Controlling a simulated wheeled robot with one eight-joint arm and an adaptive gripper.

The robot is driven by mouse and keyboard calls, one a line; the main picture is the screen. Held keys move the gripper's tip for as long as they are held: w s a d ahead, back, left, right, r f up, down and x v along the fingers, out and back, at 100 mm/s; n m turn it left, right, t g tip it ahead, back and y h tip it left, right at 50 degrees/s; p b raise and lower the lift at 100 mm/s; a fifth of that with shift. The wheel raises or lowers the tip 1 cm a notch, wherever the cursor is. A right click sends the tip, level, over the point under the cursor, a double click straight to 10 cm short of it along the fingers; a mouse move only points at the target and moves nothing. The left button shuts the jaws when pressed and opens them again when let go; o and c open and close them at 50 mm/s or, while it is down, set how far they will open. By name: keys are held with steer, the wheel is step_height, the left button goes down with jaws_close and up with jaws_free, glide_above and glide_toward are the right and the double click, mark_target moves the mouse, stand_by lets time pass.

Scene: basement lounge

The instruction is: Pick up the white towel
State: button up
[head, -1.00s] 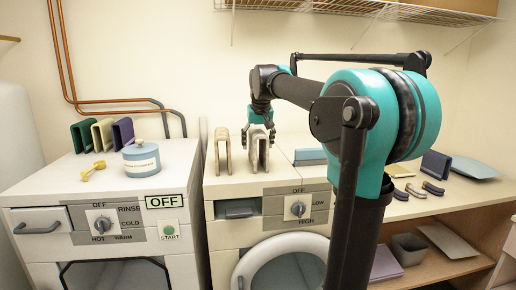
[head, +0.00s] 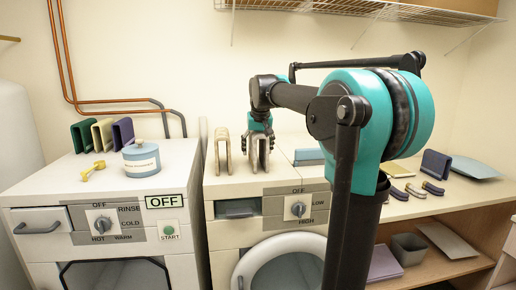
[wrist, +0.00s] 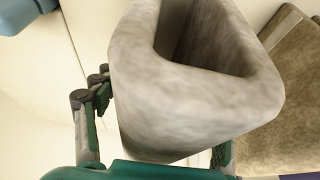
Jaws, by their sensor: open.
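The white towel (head: 263,161) stands folded on top of the middle machine and looks greyish white. In the wrist view the towel (wrist: 190,100) fills the middle, its folded loop close to the camera. My gripper (head: 259,141) is above and around it in the head view. In the wrist view my gripper (wrist: 160,132) is open, with one finger left of the towel and the other partly hidden behind its right side. I cannot tell whether the fingers touch it.
A beige folded towel (head: 223,150) stands close on the left, and shows brownish on the right of the wrist view (wrist: 291,95). A blue item (head: 309,157) lies to the right. The left machine holds folded cloths (head: 102,133) and a blue pot (head: 141,159).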

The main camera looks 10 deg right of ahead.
steer(key=c, duration=1.4)
steer(key=shift+o, duration=0.2)
